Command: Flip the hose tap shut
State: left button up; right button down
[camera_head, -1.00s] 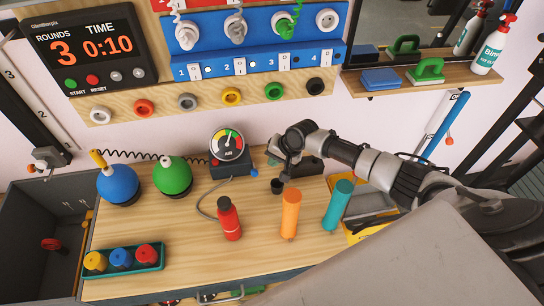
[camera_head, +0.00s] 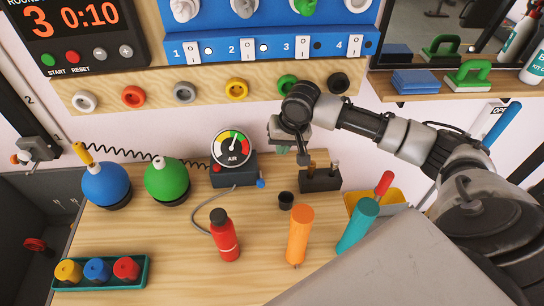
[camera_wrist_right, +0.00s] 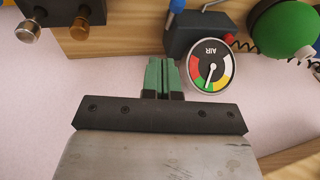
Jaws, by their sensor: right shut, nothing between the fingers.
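The AIR gauge box (camera_head: 233,172) stands at the back of the workbench, with a grey hose (camera_head: 202,213) looping from it. A small blue lever (camera_head: 262,183) sits on the box's right side. It also shows in the right wrist view (camera_wrist_right: 177,6). I cannot tell for sure that this lever is the hose tap. My right gripper (camera_head: 284,146) is shut and empty, above and right of the box. In the right wrist view its green fingers (camera_wrist_right: 164,76) are together beside the gauge dial (camera_wrist_right: 211,66). My left gripper is not in view.
A black block with knobs (camera_head: 320,178) stands right of the box. Green (camera_head: 167,178) and blue (camera_head: 106,184) balls stand left. A red bottle (camera_head: 224,238), orange cylinder (camera_head: 299,236) and teal cylinder (camera_head: 357,226) stand in front. A red handwheel (camera_head: 36,244) is far left.

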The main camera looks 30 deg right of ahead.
jog(key=b, duration=0.1)
send_near(260, 178)
notch_tip(260, 178, down, 4)
jog(key=d, duration=0.3)
jog(key=shift+w+a+f, duration=0.1)
jog(key=shift+a+f, duration=0.45)
jog(key=shift+a, duration=0.2)
jog(key=shift+w+a+f, duration=0.1)
jog(key=shift+a+f, duration=0.45)
jog(key=shift+a, duration=0.15)
